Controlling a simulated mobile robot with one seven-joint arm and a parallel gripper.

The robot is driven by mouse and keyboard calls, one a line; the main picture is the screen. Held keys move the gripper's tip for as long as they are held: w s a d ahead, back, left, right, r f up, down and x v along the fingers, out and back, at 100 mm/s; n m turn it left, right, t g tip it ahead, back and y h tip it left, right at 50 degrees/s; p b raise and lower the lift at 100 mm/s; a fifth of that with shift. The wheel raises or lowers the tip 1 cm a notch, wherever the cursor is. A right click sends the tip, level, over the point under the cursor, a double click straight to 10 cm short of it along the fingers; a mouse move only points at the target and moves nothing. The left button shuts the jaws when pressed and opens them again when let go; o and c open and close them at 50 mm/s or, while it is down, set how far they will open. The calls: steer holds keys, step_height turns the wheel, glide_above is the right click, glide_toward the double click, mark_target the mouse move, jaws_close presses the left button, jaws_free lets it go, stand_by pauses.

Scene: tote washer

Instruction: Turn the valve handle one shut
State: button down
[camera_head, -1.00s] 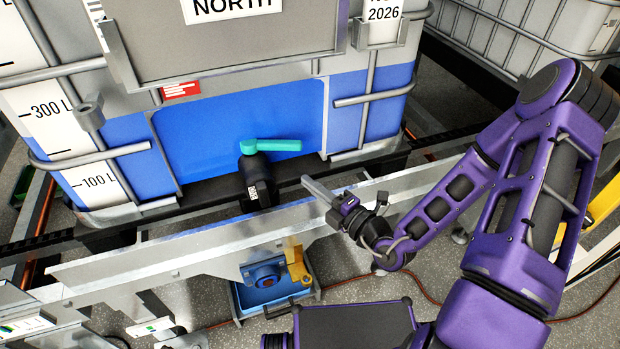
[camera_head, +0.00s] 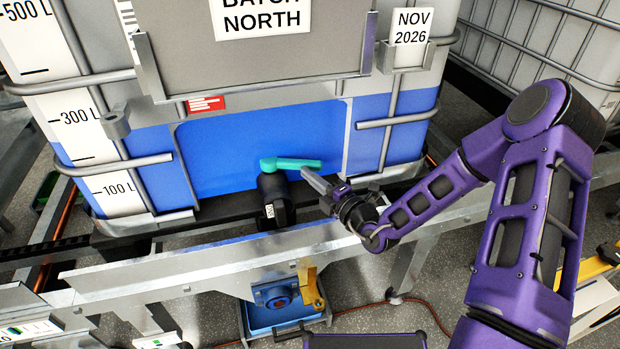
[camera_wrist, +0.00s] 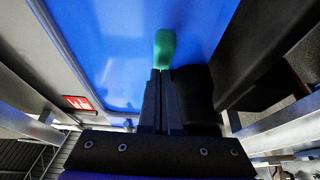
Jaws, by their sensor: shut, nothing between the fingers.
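The valve handle (camera_head: 292,164) is a teal lever on top of a black valve body (camera_head: 276,200) at the front of the blue-filled tank. It points to the right in the head view, roughly along the tank face. My gripper (camera_head: 306,171) is shut and empty, its tips at or just under the handle's free right end; I cannot tell whether they touch. In the wrist view the handle's green end (camera_wrist: 165,48) shows right beyond the shut fingertips (camera_wrist: 160,74), with the black valve body to the right.
A metal rail (camera_head: 200,262) runs in front of the tank, below my gripper. A blue fitting with a yellow lever (camera_head: 312,285) sits under the rail. Tank cage bars (camera_head: 395,120) stand behind and to the right of the valve. Another caged tank (camera_head: 545,50) stands at the back right.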

mark_target(316, 161)
steer(key=w+n+g+y+p, duration=0.1)
steer(key=w+d+n+g+y+p, duration=0.1)
steer(key=g, duration=0.1)
steer(key=shift+w+r+n+y, duration=0.1)
steer(key=shift+w+n+y, duration=0.3)
steer(key=shift+w+d+p, duration=0.15)
steer(key=shift+w+p, duration=0.45)
steer(key=shift+w, duration=0.25)
